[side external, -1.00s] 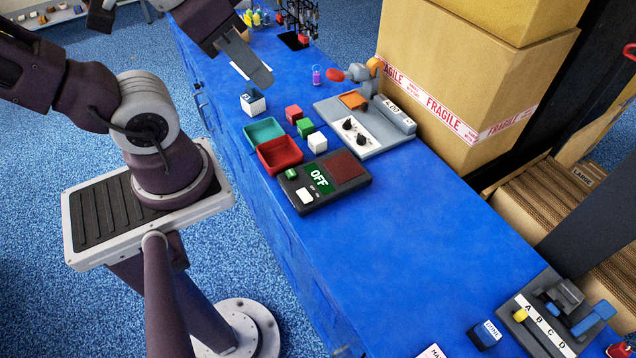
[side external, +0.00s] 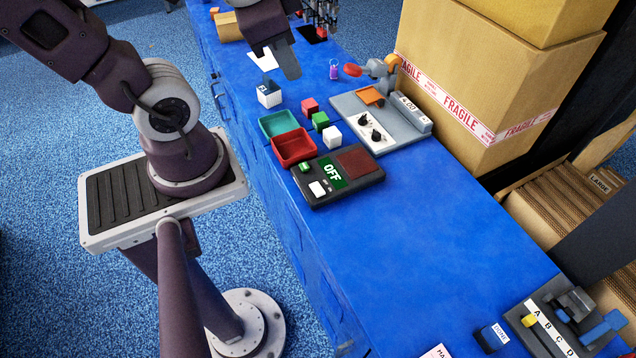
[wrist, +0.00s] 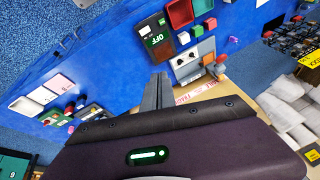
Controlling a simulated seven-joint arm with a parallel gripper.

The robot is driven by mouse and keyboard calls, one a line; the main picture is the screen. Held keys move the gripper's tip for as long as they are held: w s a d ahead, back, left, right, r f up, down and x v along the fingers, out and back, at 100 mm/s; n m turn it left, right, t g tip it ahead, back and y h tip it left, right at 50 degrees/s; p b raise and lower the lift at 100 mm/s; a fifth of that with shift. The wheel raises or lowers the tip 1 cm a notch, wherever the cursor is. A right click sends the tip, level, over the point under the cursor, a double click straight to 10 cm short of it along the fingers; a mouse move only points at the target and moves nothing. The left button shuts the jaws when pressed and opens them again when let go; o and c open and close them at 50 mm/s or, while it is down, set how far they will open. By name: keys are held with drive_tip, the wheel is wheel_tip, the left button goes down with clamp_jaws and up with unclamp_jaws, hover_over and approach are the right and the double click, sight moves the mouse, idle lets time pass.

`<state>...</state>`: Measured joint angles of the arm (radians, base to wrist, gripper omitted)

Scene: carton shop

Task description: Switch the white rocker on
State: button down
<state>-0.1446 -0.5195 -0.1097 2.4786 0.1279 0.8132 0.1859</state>
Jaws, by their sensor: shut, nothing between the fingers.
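The white rocker (side external: 318,189) is on the front left of a dark control panel (side external: 318,203) on the blue bench. Beside it, a green display (side external: 333,173) reads OFF. The panel also has a green button (side external: 305,167) and a dark red pad (side external: 359,160). In the wrist view, the white rocker (wrist: 144,30) and the OFF display (wrist: 156,40) show at the upper middle. My gripper (side external: 292,75) is shut and empty, above the bench at the far end, well away from the panel. Its fingers (wrist: 157,92) show together in the wrist view.
A red bin (side external: 310,158), a teal bin (side external: 262,124) and small cubes lie beyond the panel. A grey station with black knobs (side external: 408,139) stands to their right. Large cartons (side external: 455,65) rise behind. Bare bench lies to the panel's right.

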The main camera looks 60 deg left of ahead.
drive_tip(key=w+a+f+m+g, duration=0.35)
drive_tip(key=a+f+m, duration=0.3)
drive_tip(key=f, duration=0.25)
drive_tip(key=m+h, duration=0.4)
drive_tip(key=m, duration=0.5)
hover_over(320, 191)
drive_tip(key=a, duration=0.2)
wheel_tip(320, 191, down, 11)
drive_tip(key=shift+a+g, duration=0.15)
drive_tip(key=shift+g, duration=0.2)
drive_tip(key=shift+f, duration=0.2)
drive_tip(key=f, duration=0.4)
drive_tip(key=d+f, duration=0.1)
drive_tip(key=f, duration=0.4)
drive_tip(key=d+f, duration=0.1)
drive_tip(key=f, duration=0.3)
drive_tip(key=shift+f, duration=0.3)
